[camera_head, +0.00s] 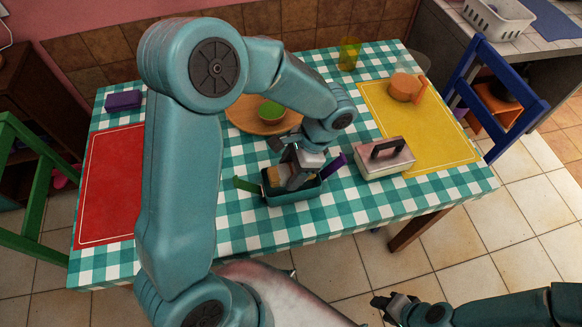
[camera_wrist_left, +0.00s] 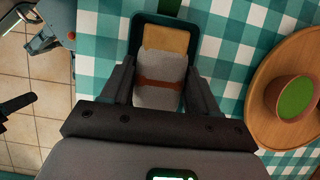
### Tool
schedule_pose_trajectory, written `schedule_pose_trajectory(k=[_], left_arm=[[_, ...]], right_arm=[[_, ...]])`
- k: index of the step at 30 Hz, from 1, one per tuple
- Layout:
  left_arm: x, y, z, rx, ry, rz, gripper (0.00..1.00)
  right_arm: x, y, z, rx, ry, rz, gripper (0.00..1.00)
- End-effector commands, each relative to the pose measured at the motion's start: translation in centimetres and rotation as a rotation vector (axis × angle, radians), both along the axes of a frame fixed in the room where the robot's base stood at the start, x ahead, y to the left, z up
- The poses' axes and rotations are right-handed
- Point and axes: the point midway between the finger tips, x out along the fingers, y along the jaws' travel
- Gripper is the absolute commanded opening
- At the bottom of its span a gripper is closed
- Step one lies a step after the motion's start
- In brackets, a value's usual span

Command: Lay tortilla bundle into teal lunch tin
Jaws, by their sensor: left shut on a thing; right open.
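The teal lunch tin (camera_head: 292,198) stands open on the checked cloth, with a green flap (camera_head: 246,185) at its left end and a purple flap (camera_head: 334,166) at its right end. My left gripper (camera_head: 291,180) is shut on the tortilla bundle, a pale wrap with a brown band (camera_wrist_left: 158,84) and a tan end. The bundle is at the tin's opening; the tin's dark rim (camera_wrist_left: 136,30) shows around its far end in the left wrist view. Whether the bundle touches the tin floor is hidden. My right gripper (camera_head: 389,304) is open and empty, off the table's front edge.
A metal box with a dark handle (camera_head: 385,164) stands right of the tin. Behind are a round wooden board (camera_head: 240,116) with a green-filled bowl (camera_head: 271,112) and a yellow mat (camera_head: 440,140) with an orange mug (camera_head: 404,88). A red mat (camera_head: 108,190) lies left.

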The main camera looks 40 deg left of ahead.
Motion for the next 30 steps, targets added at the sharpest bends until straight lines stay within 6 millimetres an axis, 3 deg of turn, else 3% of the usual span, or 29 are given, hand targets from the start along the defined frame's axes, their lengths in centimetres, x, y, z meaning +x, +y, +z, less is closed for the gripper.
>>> schedule_pose_trajectory(k=[2, 3, 5, 6, 17, 20, 30], left_arm=[[0.0, 0.0, 0.0, 0.000, 0.000, 0.000, 0.21], [0.0, 0.0, 0.0, 0.000, 0.000, 0.000, 0.66], [0.0, 0.0, 0.0, 0.000, 0.000, 0.000, 0.86], [0.0, 0.0, 0.0, 0.000, 0.000, 0.000, 0.90], [0.2, -0.2, 0.7, 0.000, -0.001, 0.000, 0.90], [0.8, -0.6, 2.2, 0.001, -0.005, 0.001, 0.90], [3.4, -2.8, 10.5, -0.001, -0.006, 0.000, 0.90]], right_arm=[[0.0, 0.0, 0.0, 0.000, 0.000, 0.000, 0.43], [0.0, 0.0, 0.0, 0.000, 0.000, 0.000, 0.43], [0.0, 0.0, 0.0, 0.000, 0.000, 0.000, 0.43], [0.0, 0.0, 0.0, 0.000, 0.000, 0.000, 0.43], [0.0, 0.0, 0.1, 0.000, 0.000, 0.000, 0.43], [0.0, 0.0, 0.2, 0.000, 0.000, 0.000, 0.43], [0.0, 0.0, 0.8, 0.000, 0.000, 0.000, 0.43]])
